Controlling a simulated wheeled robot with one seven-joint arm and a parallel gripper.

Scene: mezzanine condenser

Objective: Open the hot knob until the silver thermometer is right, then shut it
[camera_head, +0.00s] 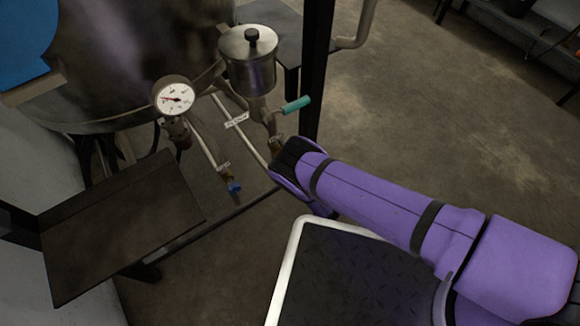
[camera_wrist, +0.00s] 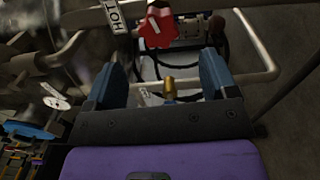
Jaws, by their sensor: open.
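In the wrist view the red knob (camera_wrist: 157,27), beside a white HOT tag (camera_wrist: 115,15), is at the top, just beyond my gripper (camera_wrist: 163,62). My gripper is open, with its two blue-grey fingers apart and nothing between them touching. In the head view the red knob is hidden behind my purple arm's end. The round dial thermometer (camera_head: 174,97) has a silver rim, a white face and a red needle pointing left; its numbers are too small to read.
In the head view a blue knob (camera_head: 234,187) hangs on a pipe left of my gripper. A teal lever (camera_head: 296,105) juts out below a lidded silver pot (camera_head: 247,72). A black post (camera_head: 316,60) stands close behind. A dark shelf (camera_head: 120,225) is at lower left.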

